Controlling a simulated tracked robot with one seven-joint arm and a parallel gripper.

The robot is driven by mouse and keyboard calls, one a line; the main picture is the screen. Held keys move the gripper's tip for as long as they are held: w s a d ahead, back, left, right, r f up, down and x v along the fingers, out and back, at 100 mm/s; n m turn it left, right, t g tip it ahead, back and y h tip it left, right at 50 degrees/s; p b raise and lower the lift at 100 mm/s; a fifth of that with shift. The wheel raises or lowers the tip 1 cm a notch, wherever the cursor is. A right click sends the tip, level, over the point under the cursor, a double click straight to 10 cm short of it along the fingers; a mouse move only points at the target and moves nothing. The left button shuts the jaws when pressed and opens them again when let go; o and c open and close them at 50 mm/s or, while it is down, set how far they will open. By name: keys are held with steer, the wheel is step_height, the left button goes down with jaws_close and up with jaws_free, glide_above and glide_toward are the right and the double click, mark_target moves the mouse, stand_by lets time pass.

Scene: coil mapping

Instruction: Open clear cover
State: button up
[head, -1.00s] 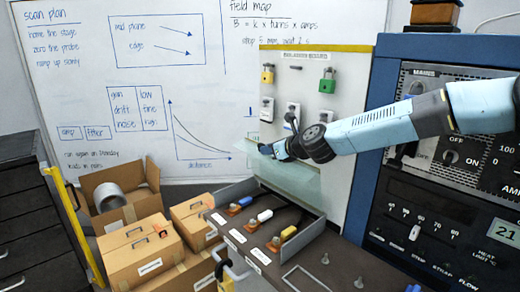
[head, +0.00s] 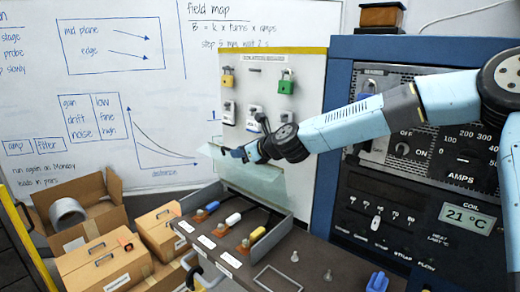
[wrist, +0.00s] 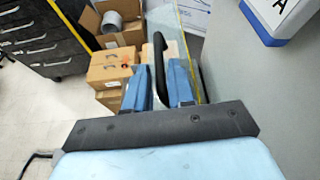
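The clear cover (head: 255,178) is a pale, see-through panel above the drawer-like tray in front of the white board, raised and tilted. My gripper (head: 234,153) is at its upper edge in the head view. In the wrist view, the two blue fingers of my gripper (wrist: 159,88) stand on either side of a black curved handle (wrist: 158,60), closed in close to it. The clear cover also shows in the wrist view as a glassy sheet (wrist: 178,42) beyond the handle. The fingertips' contact is partly hidden.
The grey tray (head: 290,228) holds several coloured switches. A white lockout board (head: 312,75) with green and yellow padlocks stands behind. A blue instrument cabinet (head: 340,60) is on the right. Cardboard boxes (head: 105,262) sit on the left. A blue knob (head: 377,282) is at the front right.

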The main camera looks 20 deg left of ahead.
steer(key=shift+v, duration=5.05)
steer(key=shift+w+d+f, duration=0.1)
steer(key=shift+w, duration=0.05)
